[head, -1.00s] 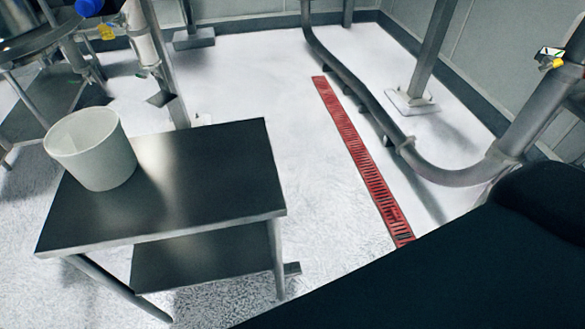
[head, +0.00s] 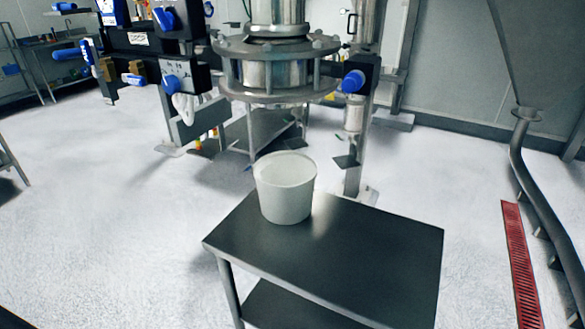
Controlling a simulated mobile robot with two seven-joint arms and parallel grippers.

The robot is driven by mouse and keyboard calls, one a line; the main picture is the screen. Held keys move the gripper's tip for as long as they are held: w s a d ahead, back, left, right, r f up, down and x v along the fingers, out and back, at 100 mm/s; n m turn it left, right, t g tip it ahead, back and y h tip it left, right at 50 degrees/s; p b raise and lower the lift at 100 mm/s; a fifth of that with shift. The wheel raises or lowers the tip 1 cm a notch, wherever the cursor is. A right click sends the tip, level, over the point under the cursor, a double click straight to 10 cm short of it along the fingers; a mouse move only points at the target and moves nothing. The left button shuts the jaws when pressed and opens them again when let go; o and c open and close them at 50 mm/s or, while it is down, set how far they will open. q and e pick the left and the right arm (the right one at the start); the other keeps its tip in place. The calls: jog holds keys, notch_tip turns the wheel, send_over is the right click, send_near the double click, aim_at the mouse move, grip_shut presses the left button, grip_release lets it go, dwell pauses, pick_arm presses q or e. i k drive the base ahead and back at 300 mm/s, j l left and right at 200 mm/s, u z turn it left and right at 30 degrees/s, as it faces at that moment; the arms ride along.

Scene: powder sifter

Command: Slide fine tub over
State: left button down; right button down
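A white round tub (head: 286,190) stands upright on a low steel table (head: 370,252), near the table's far left corner. The tub's open top faces up, and what is inside cannot be made out. The sifter machine (head: 275,70) stands behind the table, with a flanged round body above and beyond the tub. Neither of my grippers shows in the head view.
The table has a lower shelf (head: 290,308). A red floor drain grate (head: 520,262) and a grey pipe (head: 545,205) lie to the right. Another steel stand (head: 262,132) is under the machine.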

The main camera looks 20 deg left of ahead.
aim_at(285, 180)
jog(key=i+j+z, duration=0.2)
jog(key=j, duration=0.2)
jog(key=i+j+z, duration=0.15)
jog(key=j, duration=0.25)
jog(key=i+j+z, duration=0.2)
jog(key=j, duration=0.25)
jog(key=j+z, duration=0.25)
jog(key=j, duration=0.15)
jog(key=j+z, duration=0.15)
jog(key=j, duration=0.2)
jog(key=k+j+z, duration=0.1)
jog(key=j, duration=0.25)
jog(key=k+j+z, duration=0.15)
jog(key=j, duration=0.2)
jog(key=k+j+z, duration=0.1)
jog(key=j, duration=0.25)
jog(key=k+j+z, duration=0.15)
jog(key=i+l, duration=0.2)
jog(key=i, duration=0.05)
